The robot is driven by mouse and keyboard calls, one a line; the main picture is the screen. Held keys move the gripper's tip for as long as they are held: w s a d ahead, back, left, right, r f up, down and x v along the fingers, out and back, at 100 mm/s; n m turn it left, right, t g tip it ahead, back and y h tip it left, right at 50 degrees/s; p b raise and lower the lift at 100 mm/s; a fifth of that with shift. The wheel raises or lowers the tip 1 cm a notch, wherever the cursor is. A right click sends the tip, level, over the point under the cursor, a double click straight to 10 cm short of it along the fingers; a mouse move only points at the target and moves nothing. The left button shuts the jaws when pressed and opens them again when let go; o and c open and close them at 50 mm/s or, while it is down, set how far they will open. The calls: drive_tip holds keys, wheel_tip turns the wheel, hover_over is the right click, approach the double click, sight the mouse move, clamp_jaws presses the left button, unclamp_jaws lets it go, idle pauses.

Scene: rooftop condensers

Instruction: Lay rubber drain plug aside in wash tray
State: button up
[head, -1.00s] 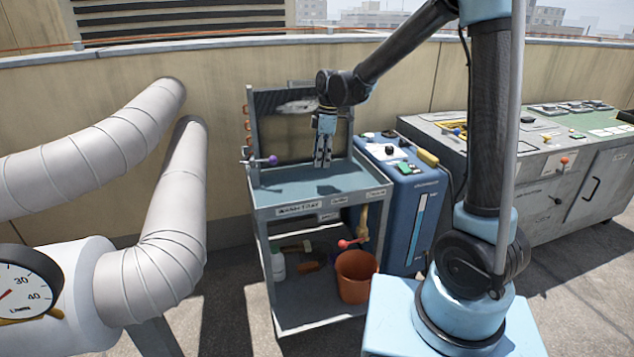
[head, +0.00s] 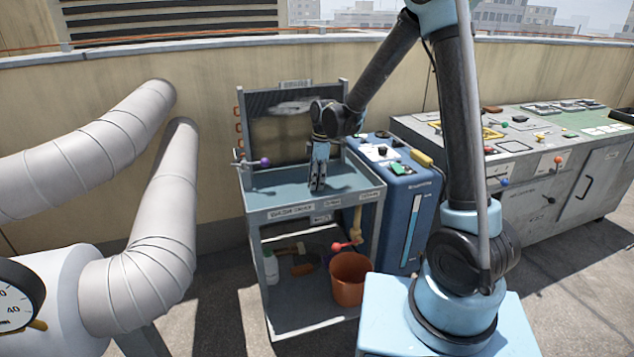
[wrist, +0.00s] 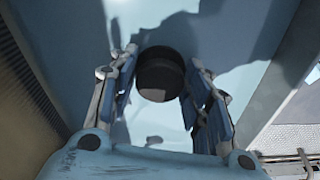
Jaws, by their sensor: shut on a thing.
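The rubber drain plug (wrist: 160,72) is a short black cylinder with a pale patch on its side. It sits between the two fingers of my gripper (wrist: 161,80), which is shut on it. In the head view my gripper (head: 317,186) points down over the blue-grey wash tray (head: 280,195), the top of a grey cart. The plug is hard to make out in that view. The tray floor (wrist: 160,18) is behind the plug in the wrist view, with shadows on it. I cannot tell whether the plug touches it.
A purple-knobbed lever (head: 264,162) stands at the tray's left. The lower shelf holds an orange bucket (head: 349,278) and a white bottle (head: 271,267). A blue unit (head: 408,215) stands close on the right, a grey bench (head: 540,190) beyond. Large pipes (head: 150,220) fill the left.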

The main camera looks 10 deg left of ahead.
drive_tip(key=shift+f, duration=0.3)
drive_tip(key=o, duration=1)
drive_tip(key=shift+f, duration=0.1)
drive_tip(key=shift+o, duration=0.2)
